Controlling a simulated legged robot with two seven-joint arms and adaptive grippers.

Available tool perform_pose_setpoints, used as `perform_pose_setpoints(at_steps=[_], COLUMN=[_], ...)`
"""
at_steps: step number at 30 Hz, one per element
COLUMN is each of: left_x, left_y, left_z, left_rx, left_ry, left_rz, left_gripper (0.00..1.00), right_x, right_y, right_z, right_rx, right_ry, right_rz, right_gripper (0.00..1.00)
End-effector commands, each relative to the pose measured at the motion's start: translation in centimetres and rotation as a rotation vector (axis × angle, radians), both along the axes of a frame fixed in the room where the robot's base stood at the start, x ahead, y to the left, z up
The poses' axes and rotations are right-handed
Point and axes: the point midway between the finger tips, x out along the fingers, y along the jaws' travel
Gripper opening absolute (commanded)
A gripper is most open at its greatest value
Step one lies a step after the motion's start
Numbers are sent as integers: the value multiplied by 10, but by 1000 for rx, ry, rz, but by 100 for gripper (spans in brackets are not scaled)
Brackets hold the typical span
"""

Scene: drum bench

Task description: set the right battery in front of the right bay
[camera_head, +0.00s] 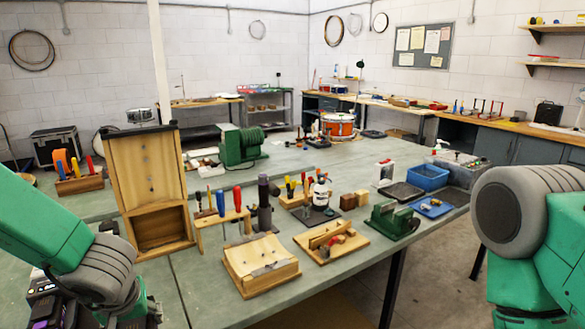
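No battery can be clearly made out in the head view. A dark unit (40,286) with small light labels and a purple glow stands at the lower left edge, partly behind my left arm. I cannot tell whether it holds the batteries or the bays. My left arm comes down from the left with its grey wrist joint close beside this unit. Its gripper lies below the picture's bottom edge. My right arm fills the right edge, with a large grey joint facing in. Its gripper is also outside the picture.
The grey-green bench (215,300) carries an upright wooden box (145,165), a tool rack (222,217), a wooden block fixture (260,264), a green vise (391,221) and a blue bin (427,177). A red drum (338,124) stands farther back. Bare bench shows at the front left.

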Motion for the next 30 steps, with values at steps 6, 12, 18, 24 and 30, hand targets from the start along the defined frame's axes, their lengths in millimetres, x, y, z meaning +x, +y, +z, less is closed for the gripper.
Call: perform_pose_setpoints(at_steps=[6,12,18,24,30], left_x=[-28,-64,-90,-97,-96], left_y=[-19,-44,-60,-64,-65], left_z=[-48,-100,-124,-127,-127], left_rx=[8,-2,-20,-24,-22], left_ry=[0,6,9,9,9], left_rz=[-127,-289,-390,-421,-422], left_gripper=[9,9,9,9,9], right_x=[-1,-2,-2,-2,-2], right_y=[0,0,0,0,0], right_z=[-39,-81,-102,-104,-103], right_rx=[0,0,0,0,0], right_ry=[2,2,2,2,1], right_rz=[0,0,0,0,0], right_gripper=[40,40,40,40,40])
